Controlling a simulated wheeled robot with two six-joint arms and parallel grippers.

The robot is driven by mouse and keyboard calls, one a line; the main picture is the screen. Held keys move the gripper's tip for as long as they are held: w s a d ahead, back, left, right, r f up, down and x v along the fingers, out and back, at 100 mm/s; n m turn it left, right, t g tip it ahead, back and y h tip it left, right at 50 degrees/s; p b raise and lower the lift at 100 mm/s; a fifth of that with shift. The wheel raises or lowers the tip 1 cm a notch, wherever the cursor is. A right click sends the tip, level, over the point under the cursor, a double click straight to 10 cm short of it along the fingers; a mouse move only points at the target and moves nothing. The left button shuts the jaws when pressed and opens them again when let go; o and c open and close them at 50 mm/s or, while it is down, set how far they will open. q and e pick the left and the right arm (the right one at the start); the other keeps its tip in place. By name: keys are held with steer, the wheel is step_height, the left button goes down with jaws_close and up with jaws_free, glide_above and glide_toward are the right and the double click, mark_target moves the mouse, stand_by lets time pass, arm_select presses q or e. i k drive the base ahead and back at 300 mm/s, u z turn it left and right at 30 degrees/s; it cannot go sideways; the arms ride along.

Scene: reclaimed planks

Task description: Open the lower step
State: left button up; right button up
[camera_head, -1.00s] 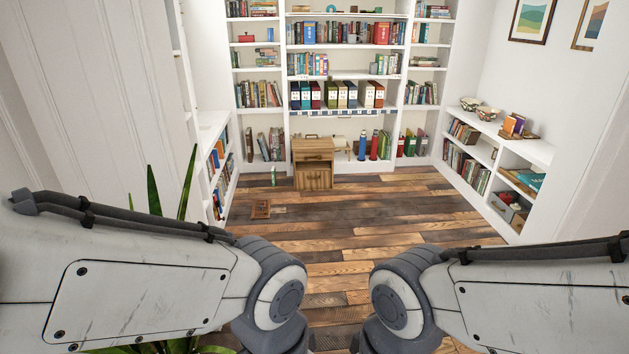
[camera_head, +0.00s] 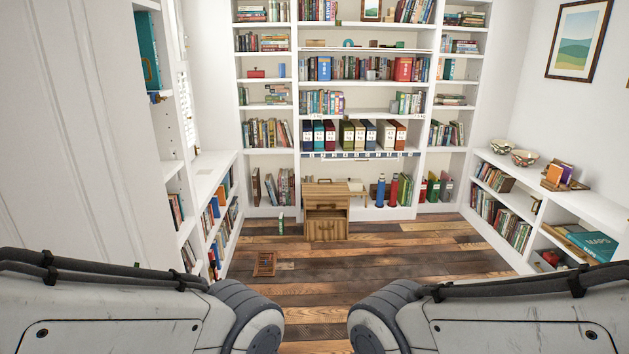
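I cannot tell at this distance how far the lower step is out. My two arms reach in from the left and right at the bottom of the view. Both grippers are outside the picture, well short of the cabinet.
White bookcases (camera_head: 359,105) fill the back wall, with low shelves (camera_head: 560,200) at the right and more at the left. A small brown wooden item (camera_head: 265,263) lies on the floor left of the cabinet.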

mark_target(321, 225)
steer(key=u, duration=0.2)
steer(key=i, duration=4.7)
steer(key=z, duration=0.15)
